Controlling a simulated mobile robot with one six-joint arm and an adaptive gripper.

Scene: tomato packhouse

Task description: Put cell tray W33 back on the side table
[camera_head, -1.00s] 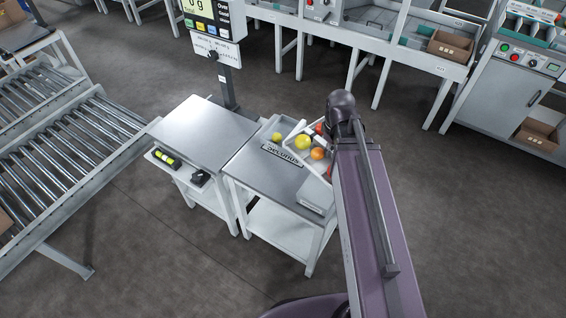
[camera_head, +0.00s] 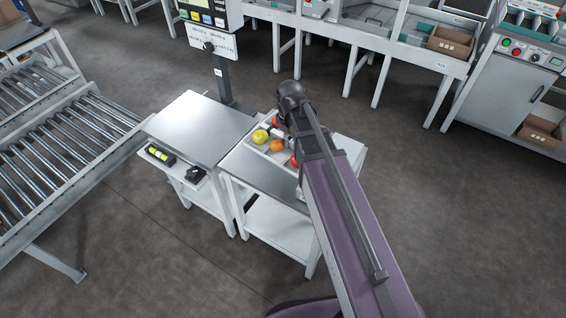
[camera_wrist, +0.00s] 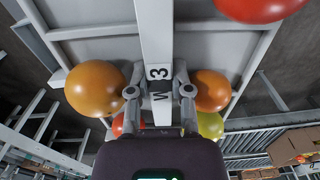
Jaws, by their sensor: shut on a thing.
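Cell tray W33 (camera_head: 268,152) is a pale tray with red, orange and yellow tomatoes, seen over the far part of the grey-topped side table (camera_head: 244,170) in the head view. My gripper (camera_wrist: 159,92) is shut on this bar, one finger on each side. I cannot tell whether the tray touches the tabletop.
A second table (camera_head: 202,125) stands just left, with a black device (camera_head: 195,174) on its front ledge. A scale display (camera_head: 210,12) on a post rises behind. A roller conveyor (camera_head: 55,130) is at the left. The floor at the right is open.

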